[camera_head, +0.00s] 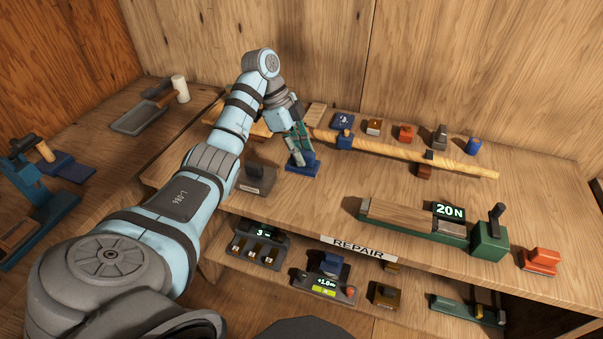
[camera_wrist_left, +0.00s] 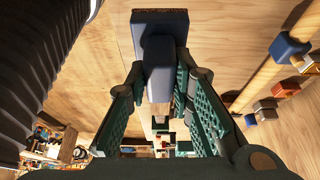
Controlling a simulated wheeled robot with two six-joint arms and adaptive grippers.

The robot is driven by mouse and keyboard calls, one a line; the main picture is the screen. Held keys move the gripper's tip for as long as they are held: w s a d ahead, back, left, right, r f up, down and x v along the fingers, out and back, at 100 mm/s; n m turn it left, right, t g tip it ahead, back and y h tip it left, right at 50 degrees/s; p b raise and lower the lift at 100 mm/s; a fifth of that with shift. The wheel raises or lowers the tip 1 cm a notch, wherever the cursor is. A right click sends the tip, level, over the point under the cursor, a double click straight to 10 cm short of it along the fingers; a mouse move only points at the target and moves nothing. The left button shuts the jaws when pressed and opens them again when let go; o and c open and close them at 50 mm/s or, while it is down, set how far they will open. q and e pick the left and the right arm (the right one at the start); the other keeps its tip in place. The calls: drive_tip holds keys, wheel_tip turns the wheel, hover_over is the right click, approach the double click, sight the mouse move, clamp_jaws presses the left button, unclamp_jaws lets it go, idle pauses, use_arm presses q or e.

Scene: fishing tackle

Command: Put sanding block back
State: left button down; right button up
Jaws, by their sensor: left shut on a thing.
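My left gripper (camera_head: 297,145) reaches over the bench and is shut on a blue block with a raised grip (camera_head: 303,167), which I take to be the sanding block. In the left wrist view, the block's upright grip (camera_wrist_left: 158,65) sits between the two green-padded fingers, and its wider base shows a thin brown edge. The block is at or just above the bench top (camera_head: 330,190); I cannot tell whether it touches. My right gripper is in neither view.
A long wooden rod (camera_head: 430,160) lies behind the block. Small coloured blocks, including a red one (camera_head: 406,132), line the back. A grey block (camera_head: 257,178) stands close left. A green fixture reading 20 N (camera_head: 415,225) is at right. Bare bench lies between.

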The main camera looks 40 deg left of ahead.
sight(301, 168)
use_arm(q)
wheel_tip(301, 168, down, 6)
drive_tip(key=b, duration=0.2)
drive_tip(key=shift+w+r+b, duration=0.1)
drive_tip(key=shift+r+b, duration=0.15)
drive_tip(key=shift+b, duration=0.05)
wheel_tip(301, 168, down, 6)
drive_tip(key=shift+d+f, duration=0.1)
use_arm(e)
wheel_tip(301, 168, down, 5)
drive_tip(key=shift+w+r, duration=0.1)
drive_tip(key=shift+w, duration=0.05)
use_arm(q)
drive_tip(key=shift+f, duration=0.1)
drive_tip(key=c, duration=1.5)
unclamp_jaws()
drive_tip(key=shift+o, duration=0.4)
